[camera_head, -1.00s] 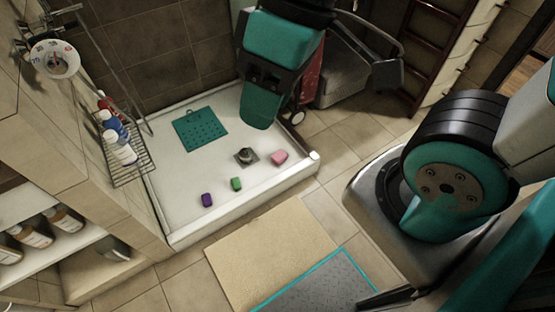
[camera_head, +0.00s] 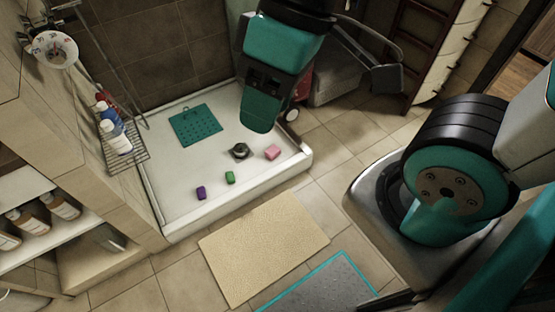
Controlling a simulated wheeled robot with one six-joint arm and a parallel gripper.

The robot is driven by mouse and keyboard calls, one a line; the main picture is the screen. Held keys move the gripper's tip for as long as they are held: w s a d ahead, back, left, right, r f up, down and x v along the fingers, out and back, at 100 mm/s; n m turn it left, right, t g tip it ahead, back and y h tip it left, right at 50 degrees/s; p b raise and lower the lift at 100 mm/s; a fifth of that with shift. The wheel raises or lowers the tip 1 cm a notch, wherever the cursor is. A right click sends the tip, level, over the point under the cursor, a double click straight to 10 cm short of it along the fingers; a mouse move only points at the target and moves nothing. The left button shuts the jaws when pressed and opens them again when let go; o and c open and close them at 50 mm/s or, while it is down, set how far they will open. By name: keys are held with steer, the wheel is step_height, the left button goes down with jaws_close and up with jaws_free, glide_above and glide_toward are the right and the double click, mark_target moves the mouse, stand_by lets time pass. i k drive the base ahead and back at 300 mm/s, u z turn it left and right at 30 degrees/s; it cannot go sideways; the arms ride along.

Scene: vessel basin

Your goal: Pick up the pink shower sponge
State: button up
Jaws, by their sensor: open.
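The pink shower sponge (camera_head: 272,152) is a small block lying on the white shower tray (camera_head: 185,208), near its right end. It is uncovered and in plain sight. My gripper (camera_head: 262,108), teal and black, reaches down from the top of the picture, above the tray's back right part. It appears above and behind the sponge, apart from it. It is open, with nothing seen in it; its fingers overlap from this side, so the gap between them is hidden.
A drain piece (camera_head: 239,151), a green block (camera_head: 230,177) and a purple block (camera_head: 201,192) lie left of the sponge. A teal mat (camera_head: 195,125) lies at the tray's back. A raised rim borders the tray. A beige rug (camera_head: 263,248) covers the floor in front.

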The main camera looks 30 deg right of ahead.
mark_target(273, 151)
steer(key=k, duration=1.1)
steer(key=z, duration=0.55)
steer(key=i, duration=0.8)
steer(key=z, duration=0.45)
steer(key=i, duration=0.8)
steer(key=u, duration=0.65)
steer(key=i, duration=0.6)
steer(key=u, duration=1.05)
steer(key=i, duration=0.3)
steer(key=u, duration=0.25)
